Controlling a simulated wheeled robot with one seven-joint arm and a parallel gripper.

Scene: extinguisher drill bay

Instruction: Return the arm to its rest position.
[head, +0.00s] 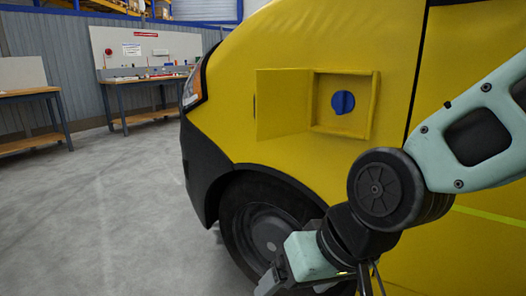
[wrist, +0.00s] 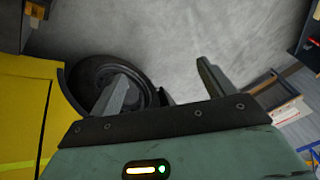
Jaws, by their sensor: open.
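My arm (head: 475,135) reaches in from the right side of the head view and bends down at a black joint. My gripper (head: 268,285) hangs low in front of the vehicle's front wheel, partly cut off by the bottom edge. In the wrist view my gripper (wrist: 160,85) shows two grey fingers spread wide apart, with nothing between them but floor and part of the wheel. The gripper is open and empty. It is apart from the small flap and blue cap above it.
A yellow vehicle (head: 290,150) fills the middle and right. Its square flap (head: 283,105) stands open beside a recess with a blue cap (head: 343,102). The front wheel (head: 262,225) is close behind my gripper. Workbenches (head: 150,85) stand at the back left. Grey floor at left is clear.

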